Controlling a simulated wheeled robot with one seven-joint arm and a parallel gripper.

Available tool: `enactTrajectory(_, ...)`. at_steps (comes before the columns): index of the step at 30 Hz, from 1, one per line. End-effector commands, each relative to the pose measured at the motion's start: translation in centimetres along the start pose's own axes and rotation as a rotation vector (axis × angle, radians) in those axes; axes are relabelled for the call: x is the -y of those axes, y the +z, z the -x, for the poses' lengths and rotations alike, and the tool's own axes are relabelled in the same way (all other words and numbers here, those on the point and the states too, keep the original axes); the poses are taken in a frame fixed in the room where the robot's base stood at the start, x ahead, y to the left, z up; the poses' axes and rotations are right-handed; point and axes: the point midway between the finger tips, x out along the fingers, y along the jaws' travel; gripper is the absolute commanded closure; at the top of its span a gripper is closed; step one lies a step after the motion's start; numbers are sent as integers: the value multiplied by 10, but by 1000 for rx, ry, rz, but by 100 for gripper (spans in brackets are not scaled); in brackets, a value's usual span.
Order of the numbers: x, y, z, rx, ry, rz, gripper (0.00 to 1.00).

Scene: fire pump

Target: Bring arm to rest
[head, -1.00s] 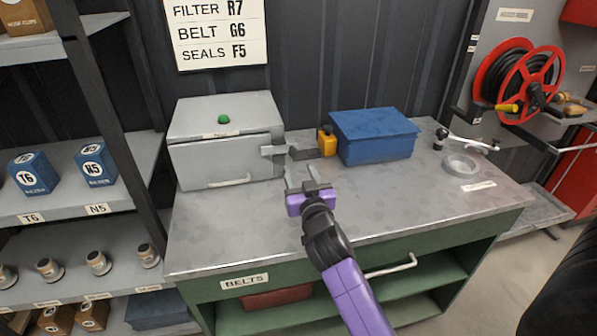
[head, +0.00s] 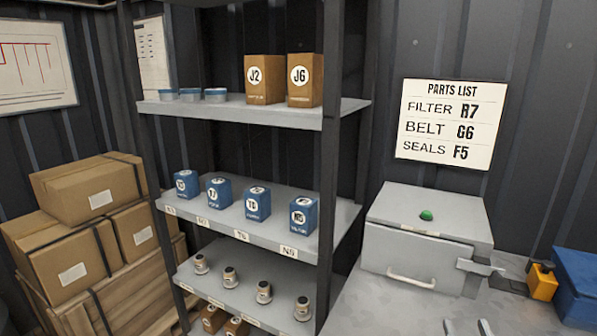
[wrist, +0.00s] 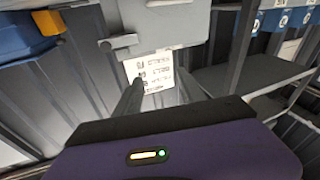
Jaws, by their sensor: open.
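My gripper (head: 466,327) shows only as two fingertips at the bottom edge of the head view. In the wrist view its two fingers (wrist: 160,95) stand apart with nothing between them. The rest of the arm is out of the head view. The fingertips appear in front of the grey metal box (head: 420,262), which has a green button (head: 426,215) on its lid and a latch (head: 480,267) at its right. The box also shows at the top of the wrist view (wrist: 175,20).
The bench top (head: 375,310) holds a yellow block (head: 542,282) and a blue box (head: 577,285) at right. A shelf rack (head: 260,222) with several labelled parts stands left. Cartons (head: 90,190) are at far left. A parts list (head: 451,123) hangs on the wall.

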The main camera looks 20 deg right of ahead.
Motion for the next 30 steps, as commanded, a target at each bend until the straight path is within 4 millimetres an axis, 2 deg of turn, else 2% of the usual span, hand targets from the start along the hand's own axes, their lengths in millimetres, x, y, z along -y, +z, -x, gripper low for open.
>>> enactTrajectory(1,16,3,22,9,-44,-2,53)
enactTrajectory(6,54,4,92,27,-174,-20,53)
enactTrajectory(12,81,-1,172,76,-307,-51,53)
enactTrajectory(21,90,-8,277,226,-477,-98,53)
enactTrajectory(27,86,1,321,334,-554,-84,53)
enactTrajectory(30,84,4,331,359,-574,-75,53)
